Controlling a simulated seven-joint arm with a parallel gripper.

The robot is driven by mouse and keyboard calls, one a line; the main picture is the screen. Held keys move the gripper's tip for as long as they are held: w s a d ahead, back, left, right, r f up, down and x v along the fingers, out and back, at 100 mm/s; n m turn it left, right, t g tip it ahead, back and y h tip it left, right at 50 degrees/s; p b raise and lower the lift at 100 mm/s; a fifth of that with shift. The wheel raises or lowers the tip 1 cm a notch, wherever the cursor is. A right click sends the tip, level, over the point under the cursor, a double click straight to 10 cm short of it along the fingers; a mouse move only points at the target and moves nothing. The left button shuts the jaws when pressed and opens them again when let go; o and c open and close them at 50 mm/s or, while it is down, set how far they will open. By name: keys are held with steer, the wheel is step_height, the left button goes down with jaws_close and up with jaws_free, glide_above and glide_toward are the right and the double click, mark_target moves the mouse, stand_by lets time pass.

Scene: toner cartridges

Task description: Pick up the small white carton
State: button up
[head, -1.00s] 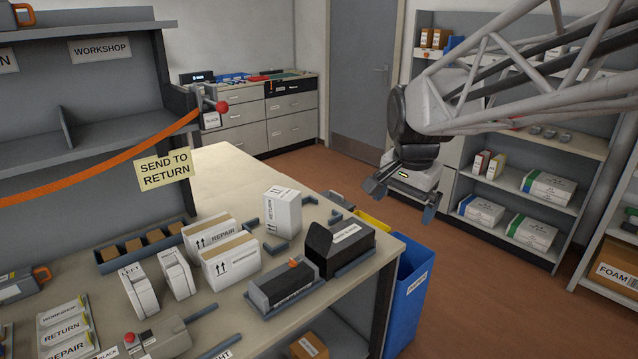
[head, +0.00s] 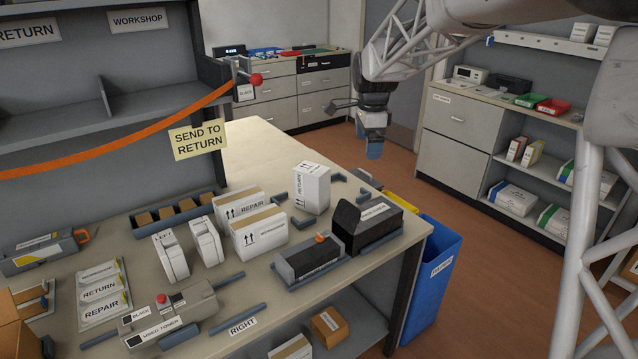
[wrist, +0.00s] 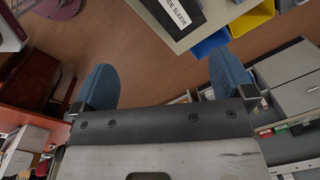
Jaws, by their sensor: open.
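A small white carton (head: 311,188) marked RETURN stands upright on the bench in the head view. Two longer white cartons with brown tape lie left of it, one marked REPAIR (head: 241,202) and one in front (head: 259,233). My gripper (head: 358,128) is open and empty, in the air beyond the bench's far right corner, above and right of the RETURN carton and well apart from it. In the wrist view my two blue fingers (wrist: 164,75) are spread with only floor between them. The RETURN carton is not visible in the wrist view.
A black sleeve box (head: 370,225) and a grey cartridge tray (head: 310,262) stand right and in front of the carton. Small grey stops surround it. Slim white cartridges (head: 171,257) stand to the left. A blue bin (head: 437,280) is beside the bench. The far bench surface (head: 250,150) is clear.

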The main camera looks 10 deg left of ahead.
steer(key=w+a+f+m, duration=0.4)
steer(key=w+a+f, duration=0.2)
steer(key=w+a, duration=0.35)
steer(key=m+g, duration=0.1)
steer(key=m, duration=0.3)
glide_above(311, 168)
steer(key=f, duration=0.8)
steer(key=shift+a+f, duration=0.2)
steer(key=shift+f, duration=1.35)
steer(key=shift+d+f, duration=0.15)
steer(key=shift+f, duration=1.15)
steer(key=shift+d+f, duration=0.1)
steer(key=shift+f, duration=1.2)
steer(key=c, duration=1.4)
